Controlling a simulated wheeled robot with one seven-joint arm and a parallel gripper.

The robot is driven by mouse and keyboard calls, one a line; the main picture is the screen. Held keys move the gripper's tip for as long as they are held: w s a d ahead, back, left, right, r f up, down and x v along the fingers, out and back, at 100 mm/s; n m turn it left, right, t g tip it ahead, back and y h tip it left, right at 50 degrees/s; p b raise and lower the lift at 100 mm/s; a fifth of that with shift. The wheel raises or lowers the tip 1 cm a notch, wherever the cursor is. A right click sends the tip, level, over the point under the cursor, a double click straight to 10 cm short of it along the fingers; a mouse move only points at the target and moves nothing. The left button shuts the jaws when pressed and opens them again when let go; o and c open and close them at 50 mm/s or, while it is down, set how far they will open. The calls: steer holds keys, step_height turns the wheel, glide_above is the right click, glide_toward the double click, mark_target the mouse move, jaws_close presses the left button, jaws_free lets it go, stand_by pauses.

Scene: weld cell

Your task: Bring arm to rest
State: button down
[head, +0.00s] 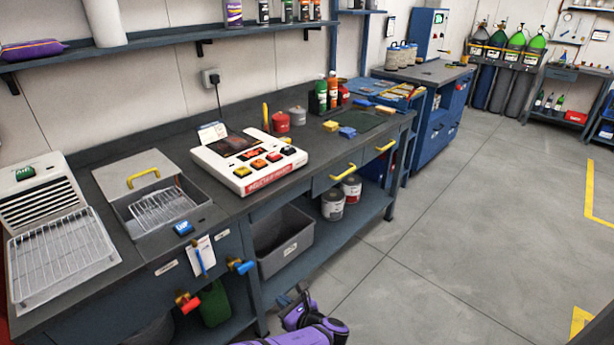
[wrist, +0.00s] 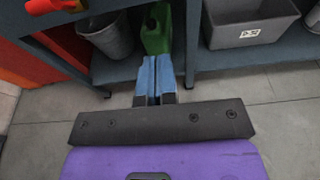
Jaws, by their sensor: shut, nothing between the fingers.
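My purple arm is low in front of the workbench (head: 262,200), at the bottom of the head view. My gripper (wrist: 155,66) shows in the wrist view with its two blue fingers together and nothing between them. The fingers point toward the open space under the bench, near a green can (wrist: 157,30) on the lower shelf. They appear apart from the can, though the exact gap is hard to judge. In the head view the gripper (head: 287,298) is small and partly hidden by the arm.
A grey bin (head: 285,250) and paint tins (head: 333,204) sit on the bench's lower shelf. Red and blue valve handles (head: 189,303) stick out from the bench front. A grey bucket (wrist: 107,38) stands left of the green can. Open floor (head: 450,220) lies to the right.

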steer(key=w+d+r+m+t+h, duration=0.1)
steer(key=w+d+r+m+h, duration=0.35)
steer(key=r+m, duration=0.4)
steer(key=w+d+r+m+h, duration=0.35)
steer(key=w+r+m, duration=0.25)
steer(key=r+m, duration=0.3)
steer(key=d+r+m+g+h, duration=0.1)
steer(key=d+r+m+g, duration=0.1)
steer(key=d+r+m, duration=0.6)
steer(key=d+r+m+g+h, duration=0.1)
steer(key=d+r+m, duration=0.35)
steer(key=r, duration=0.55)
steer(key=s+d+r+m+g, duration=0.2)
steer(key=s+d+r+m, duration=0.7)
steer(key=s+d+r, duration=0.45)
steer(key=s+d+r+m, duration=0.3)
steer(key=s+r, duration=0.1)
steer(key=s, duration=0.4)
steer(key=s+d+r+m+h, duration=0.1)
steer(key=s+d+r+m, duration=0.2)
steer(key=s, duration=0.6)
steer(key=shift+s+r+m+g, duration=0.3)
steer(key=shift+r+m+g, duration=0.1)
steer(key=shift+r, duration=0.15)
